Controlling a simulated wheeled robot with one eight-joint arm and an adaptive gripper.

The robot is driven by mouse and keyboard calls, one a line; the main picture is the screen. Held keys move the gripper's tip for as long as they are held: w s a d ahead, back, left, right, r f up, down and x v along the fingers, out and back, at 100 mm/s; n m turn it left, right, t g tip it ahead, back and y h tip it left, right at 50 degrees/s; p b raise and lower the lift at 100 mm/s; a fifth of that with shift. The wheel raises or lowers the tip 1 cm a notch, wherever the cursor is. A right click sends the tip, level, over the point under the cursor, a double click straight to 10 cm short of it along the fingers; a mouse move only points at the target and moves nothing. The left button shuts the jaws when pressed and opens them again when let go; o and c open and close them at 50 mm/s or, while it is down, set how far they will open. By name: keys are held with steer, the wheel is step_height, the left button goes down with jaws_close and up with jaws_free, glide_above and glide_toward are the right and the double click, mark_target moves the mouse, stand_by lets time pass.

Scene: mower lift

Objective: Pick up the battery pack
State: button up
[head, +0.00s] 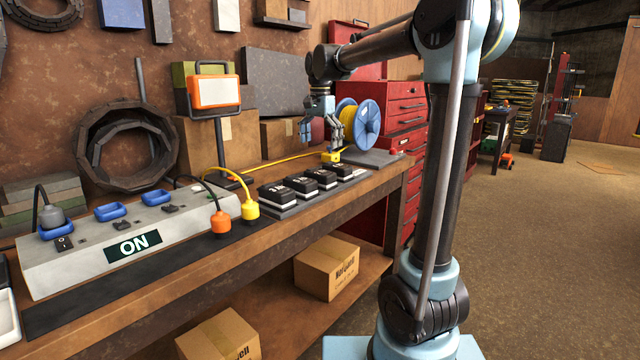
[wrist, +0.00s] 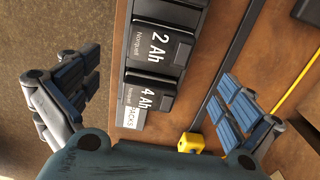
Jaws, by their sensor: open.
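Several black battery packs stand in a row on a rack on the workbench, from the nearest pack (head: 276,195) to the far-end pack (head: 341,170) in the head view. In the wrist view, a pack marked 2 Ah (wrist: 160,48) and one marked 4 Ah (wrist: 148,93) show below the camera. Part of the row lies outside that view. My gripper (head: 320,139) hangs above the far end of the row. Its open fingers (wrist: 158,88) lie either side of the row in the wrist view, with nothing between them.
A blue cable reel (head: 367,125) stands close behind my gripper.

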mark_target(320, 171)
step_height(320, 171, down, 10)
steer(key=shift+f, duration=0.25)
steer(key=c, duration=1.3)
steer(key=shift+r, duration=0.1)
